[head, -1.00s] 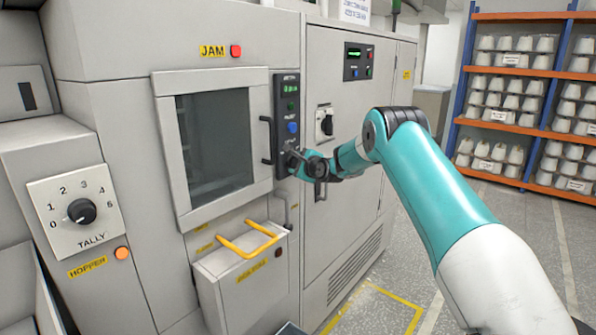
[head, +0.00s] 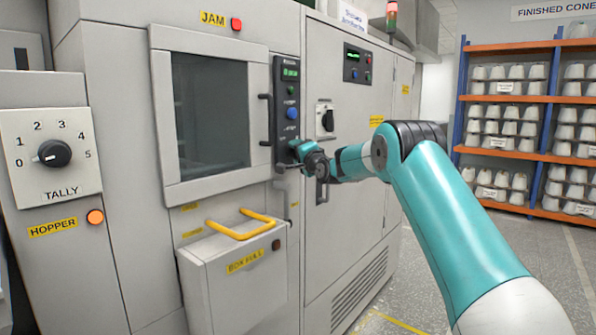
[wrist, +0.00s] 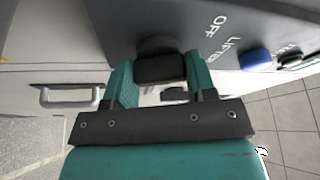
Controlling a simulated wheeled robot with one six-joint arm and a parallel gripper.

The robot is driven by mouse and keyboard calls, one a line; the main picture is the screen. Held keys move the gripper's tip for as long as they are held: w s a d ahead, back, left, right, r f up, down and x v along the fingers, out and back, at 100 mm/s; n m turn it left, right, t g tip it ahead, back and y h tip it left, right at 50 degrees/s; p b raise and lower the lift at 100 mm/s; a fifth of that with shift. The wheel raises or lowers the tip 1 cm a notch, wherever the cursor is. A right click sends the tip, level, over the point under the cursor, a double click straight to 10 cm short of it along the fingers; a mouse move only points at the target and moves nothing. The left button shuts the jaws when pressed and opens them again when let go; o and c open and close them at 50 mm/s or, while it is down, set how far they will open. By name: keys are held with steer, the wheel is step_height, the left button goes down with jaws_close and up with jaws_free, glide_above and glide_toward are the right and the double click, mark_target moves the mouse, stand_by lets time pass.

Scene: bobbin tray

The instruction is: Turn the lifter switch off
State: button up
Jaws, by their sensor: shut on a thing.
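The lifter switch (wrist: 160,66) is a black knob on the dark control panel. In the wrist view the words "OFF" and "LIFTER" are printed beside it. My gripper (wrist: 158,84) has its two teal fingers on either side of the knob and is shut on it. In the head view my gripper (head: 297,150) is at the lower end of the narrow dark panel (head: 287,103) and hides the switch. Which way the knob is turned I cannot tell.
A blue button (wrist: 256,58) is close beside the switch. A door handle (head: 266,120) stands just left of the panel. A cabinet with a rotary switch (head: 326,121) is to the right. A box with a yellow handle (head: 243,224) juts out below.

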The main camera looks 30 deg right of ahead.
steer(key=n+b, duration=0.1)
steer(key=b, duration=0.1)
steer(key=n+t+b, duration=0.1)
steer(key=n+b, duration=0.1)
steer(key=shift+f+n+y, duration=0.3)
steer(key=shift+y, duration=0.1)
steer(key=shift+r+n+b, duration=0.1)
steer(key=shift+n+b, duration=0.3)
steer(key=shift+b, duration=0.05)
steer(key=shift+y, duration=0.3)
steer(key=o, duration=0.9)
steer(key=shift+r, duration=0.1)
steer(key=shift+o, duration=0.2)
steer(key=shift+s, duration=0.1)
steer(key=b+v, duration=0.5)
steer(key=v, duration=1.2)
steer(key=shift+f, duration=0.25)
